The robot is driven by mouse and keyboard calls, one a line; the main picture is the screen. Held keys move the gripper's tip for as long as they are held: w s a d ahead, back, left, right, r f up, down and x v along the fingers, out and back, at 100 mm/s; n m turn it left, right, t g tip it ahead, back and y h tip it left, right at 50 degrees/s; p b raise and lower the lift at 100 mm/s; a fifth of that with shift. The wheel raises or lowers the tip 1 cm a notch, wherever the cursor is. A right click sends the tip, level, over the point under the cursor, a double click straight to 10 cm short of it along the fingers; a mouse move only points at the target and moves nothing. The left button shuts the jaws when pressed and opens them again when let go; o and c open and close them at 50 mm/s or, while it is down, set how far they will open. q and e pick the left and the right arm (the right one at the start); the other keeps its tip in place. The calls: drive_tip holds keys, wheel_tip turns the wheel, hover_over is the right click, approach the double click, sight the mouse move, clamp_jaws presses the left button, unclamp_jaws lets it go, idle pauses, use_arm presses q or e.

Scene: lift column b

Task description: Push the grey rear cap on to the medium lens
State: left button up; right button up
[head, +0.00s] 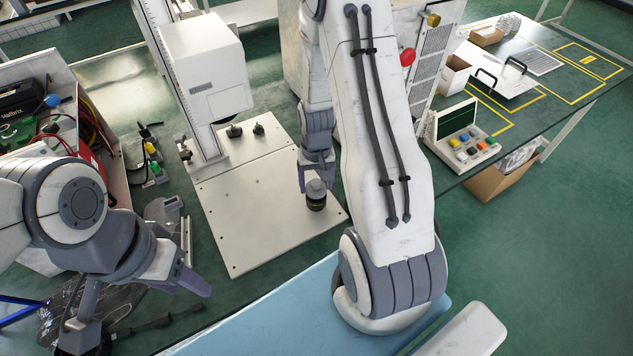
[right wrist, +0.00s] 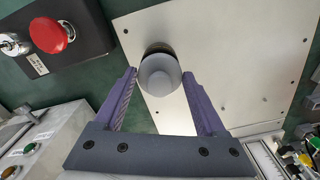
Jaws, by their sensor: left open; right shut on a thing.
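The grey rear cap (head: 316,187) is at the top of the dark medium lens (head: 316,203), which stands upright on a pale metal plate (head: 250,225). My right gripper (head: 316,176) reaches down from above and is shut on the cap. In the right wrist view the round cap (right wrist: 160,80) sits between the purple fingers, with a dark rim of the lens (right wrist: 158,48) showing behind it. I cannot tell whether the cap is fully seated. My left gripper (head: 187,277) is open and empty at the lower left, away from the lens.
A white column machine (head: 205,65) stands on the plate behind the lens. A bin of tools and cables (head: 60,120) is at the left. A red emergency button (right wrist: 52,36) shows in the right wrist view. A light blue surface (head: 290,315) lies in front.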

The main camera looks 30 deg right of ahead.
sight(316, 183)
drive_tip(key=shift+f+b, duration=0.6)
drive_tip(key=shift+f, duration=0.25)
idle(0.7)
drive_tip(key=o, duration=1.3)
drive_tip(key=shift+c, duration=0.2)
wheel_tip(316, 183, up, 11)
drive_tip(key=shift+f, duration=0.2)
drive_tip(key=s+a+r+n, duration=0.2)
drive_tip(key=a+r+n, duration=0.1)
drive_tip(key=a, duration=0.4)
drive_tip(key=s+a+r+n, duration=0.2)
drive_tip(key=a+r, duration=0.1)
drive_tip(key=a, duration=0.5)
drive_tip(key=s+a+r+n, duration=0.2)
drive_tip(key=s+a+n, duration=0.1)
drive_tip(key=s, duration=0.3)
drive_tip(key=s+a+r+n+y, duration=0.1)
drive_tip(key=s+a+r+n, duration=0.1)
drive_tip(key=s+a+n, duration=0.2)
drive_tip(key=s+a, duration=0.1)
drive_tip(key=s, duration=0.2)
drive_tip(key=shift+s+a+r, duration=0.15)
drive_tip(key=shift+a+r, duration=0.15)
drive_tip(key=shift+a, duration=0.05)
